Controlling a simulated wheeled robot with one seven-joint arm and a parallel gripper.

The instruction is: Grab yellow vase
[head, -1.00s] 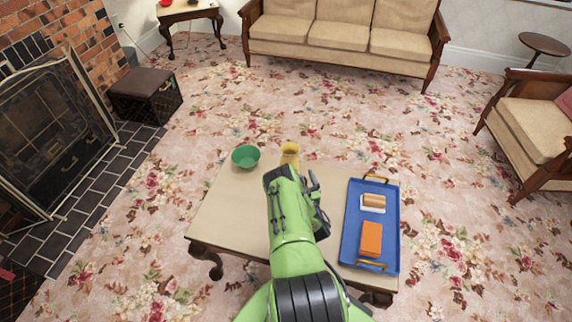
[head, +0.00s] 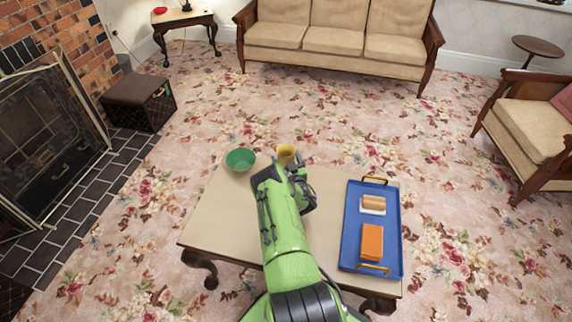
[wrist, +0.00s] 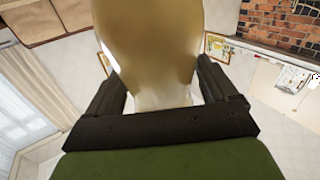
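The yellow vase (head: 286,153) stands near the far edge of the low table (head: 215,215), just beyond my gripper (head: 299,172). Its lower part is hidden by the gripper and arm in the head view. In the wrist view the vase (wrist: 155,45) fills the space ahead of and between the two dark fingers of my gripper (wrist: 157,75). The fingers are spread wide, one on each side of it. A narrow gap shows beside its narrower part. I cannot tell whether the fingertips touch it.
A green bowl (head: 240,159) stands just left of the vase. A blue tray (head: 352,235) on the table's right holds an orange block (head: 372,242) and a tan-and-white item (head: 373,204). Beyond the table is open carpet, then a sofa (head: 335,45).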

